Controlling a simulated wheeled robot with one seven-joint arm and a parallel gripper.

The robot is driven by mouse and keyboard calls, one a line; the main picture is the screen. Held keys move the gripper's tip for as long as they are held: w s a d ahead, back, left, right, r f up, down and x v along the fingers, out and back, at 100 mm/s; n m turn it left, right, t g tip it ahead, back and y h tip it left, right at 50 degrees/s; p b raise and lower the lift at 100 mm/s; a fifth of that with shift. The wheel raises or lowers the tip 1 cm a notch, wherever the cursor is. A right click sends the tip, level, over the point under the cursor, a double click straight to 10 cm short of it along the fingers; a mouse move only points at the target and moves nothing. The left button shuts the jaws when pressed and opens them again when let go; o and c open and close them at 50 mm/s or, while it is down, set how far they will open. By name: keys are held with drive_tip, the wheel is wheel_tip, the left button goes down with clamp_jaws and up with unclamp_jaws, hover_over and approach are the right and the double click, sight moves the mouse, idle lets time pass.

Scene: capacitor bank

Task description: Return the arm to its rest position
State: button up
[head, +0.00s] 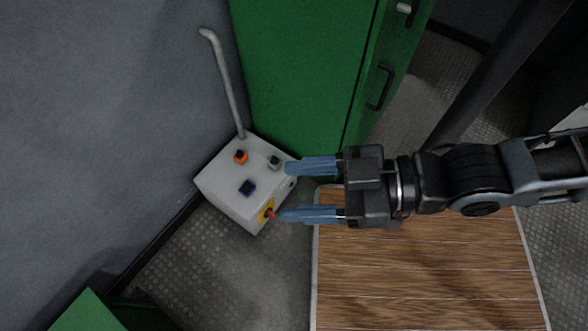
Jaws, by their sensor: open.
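My arm (471,178) reaches in from the right edge of the head view. My gripper (284,191) points left, with its two blue fingers spread apart and nothing between them. The fingertips overlap the right side of a white control box (221,202) in the picture; I cannot tell whether they touch it.
A green cabinet (298,75) with a dark handle (380,87) stands behind. A grey pipe (226,85) rises from the box beside a grey wall (100,110). A wooden slatted platform (420,275) lies below my arm. Another green thing (85,312) is at lower left. Floor (215,270) between is clear.

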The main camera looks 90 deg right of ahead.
wheel_tip(320, 180, up, 20)
drive_tip(key=p, duration=2)
drive_tip(key=shift+s, duration=0.1)
